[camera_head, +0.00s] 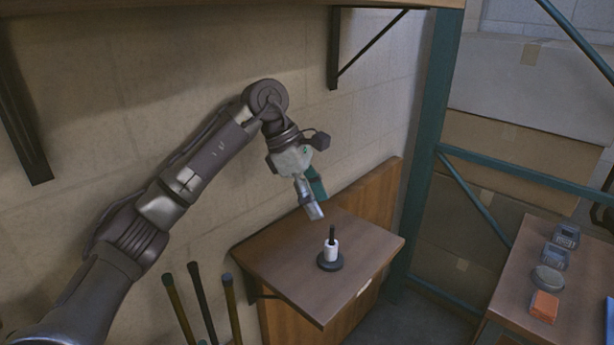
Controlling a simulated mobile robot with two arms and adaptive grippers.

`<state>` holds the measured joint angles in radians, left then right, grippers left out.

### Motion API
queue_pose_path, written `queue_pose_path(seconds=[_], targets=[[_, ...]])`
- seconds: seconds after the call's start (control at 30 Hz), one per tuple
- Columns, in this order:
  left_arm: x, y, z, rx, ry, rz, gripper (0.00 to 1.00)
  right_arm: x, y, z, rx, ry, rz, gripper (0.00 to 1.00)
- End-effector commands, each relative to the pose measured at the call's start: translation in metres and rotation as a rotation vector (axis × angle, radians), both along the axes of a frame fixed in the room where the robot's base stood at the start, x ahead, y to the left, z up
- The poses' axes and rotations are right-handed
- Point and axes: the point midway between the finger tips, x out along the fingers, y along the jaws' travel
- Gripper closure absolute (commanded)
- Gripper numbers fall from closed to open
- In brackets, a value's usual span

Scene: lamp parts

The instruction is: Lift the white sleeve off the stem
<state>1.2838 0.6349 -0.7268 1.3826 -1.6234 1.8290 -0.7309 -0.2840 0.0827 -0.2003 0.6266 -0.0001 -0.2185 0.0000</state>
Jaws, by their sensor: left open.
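The white sleeve (331,250) sits around the dark upright stem (332,233), whose top sticks out above it. The stem stands on a round dark base (330,262) on a small brown wooden wall shelf. My left gripper (317,208) is open and empty, above and slightly left of the stem, with a clear gap between them. Its fingers point down. My right gripper does not show.
The small wooden shelf (285,265) is otherwise clear. Several poles (203,300) stand below left of it. A teal rack post (428,150) rises to the right. A table (510,270) at right holds devices, a grey round thing (547,279) and an orange block (544,307).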

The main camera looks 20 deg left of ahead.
Motion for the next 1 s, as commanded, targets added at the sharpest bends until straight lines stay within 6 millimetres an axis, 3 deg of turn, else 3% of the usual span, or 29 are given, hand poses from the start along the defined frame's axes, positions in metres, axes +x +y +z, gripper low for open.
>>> queue_pose_path(seconds=[0.17,0.4,0.5,0.8,1.0], targets=[[-0.002,0.018,0.004,0.072,0.015,0.006,0.46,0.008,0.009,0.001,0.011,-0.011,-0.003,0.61],[-0.001,0.007,-0.024,0.072,0.019,0.005,0.46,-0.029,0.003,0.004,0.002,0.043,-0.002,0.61],[0.000,-0.001,-0.042,0.071,0.020,0.003,0.46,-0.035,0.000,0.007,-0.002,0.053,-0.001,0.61],[0.003,-0.023,-0.093,0.069,0.019,0.004,0.46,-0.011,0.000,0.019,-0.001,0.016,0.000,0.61],[0.005,-0.032,-0.115,0.069,0.016,0.005,0.46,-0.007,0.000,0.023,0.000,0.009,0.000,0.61]])
